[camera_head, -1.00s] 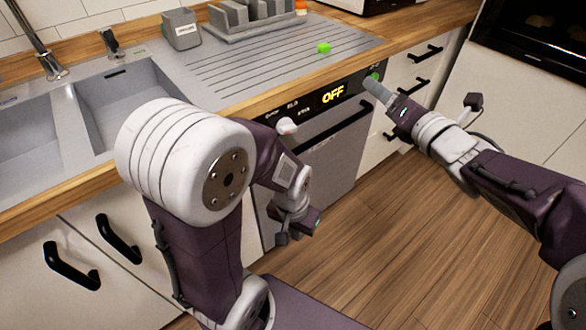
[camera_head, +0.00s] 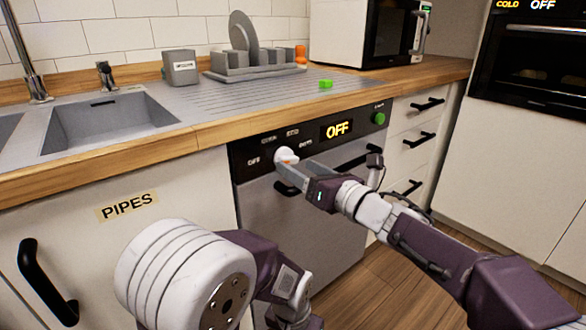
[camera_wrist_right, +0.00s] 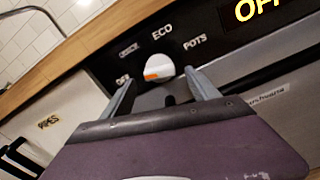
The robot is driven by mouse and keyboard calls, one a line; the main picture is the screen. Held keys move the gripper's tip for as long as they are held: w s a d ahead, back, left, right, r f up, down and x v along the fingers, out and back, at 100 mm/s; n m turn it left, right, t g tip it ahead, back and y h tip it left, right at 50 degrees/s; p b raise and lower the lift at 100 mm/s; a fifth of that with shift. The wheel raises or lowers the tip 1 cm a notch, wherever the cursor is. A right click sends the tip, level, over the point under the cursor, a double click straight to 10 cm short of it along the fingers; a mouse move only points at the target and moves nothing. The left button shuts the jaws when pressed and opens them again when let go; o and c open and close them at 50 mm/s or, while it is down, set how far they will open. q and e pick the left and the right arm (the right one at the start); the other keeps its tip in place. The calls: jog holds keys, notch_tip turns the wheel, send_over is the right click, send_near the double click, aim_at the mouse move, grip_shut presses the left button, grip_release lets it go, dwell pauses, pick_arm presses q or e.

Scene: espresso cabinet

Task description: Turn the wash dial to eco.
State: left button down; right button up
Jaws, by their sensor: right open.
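The wash dial (camera_head: 286,157) is a round white knob on the black dishwasher panel (camera_head: 255,151). It also shows in the right wrist view (camera_wrist_right: 158,65), with an orange mark on its lower left side. Labels OFF, ECO and POTS are readable around it there; another is too blurred. My right gripper (camera_head: 284,172) is open at the dial. In the right wrist view its fingers (camera_wrist_right: 159,84) are on either side of the knob's lower part; contact cannot be told. My left gripper (camera_head: 296,321) is low at the bottom edge, mostly cut off.
The panel's display (camera_head: 337,129) reads OFF, with a green button (camera_head: 379,118) to its right. The dishwasher handle (camera_head: 350,160) juts out below the panel. The wooden counter edge (camera_head: 215,132) runs above.

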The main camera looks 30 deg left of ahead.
aim_at(291, 162)
jog(key=shift+x, duration=1.5)
jog(key=shift+c, duration=0.3)
jog(key=c, duration=1.3)
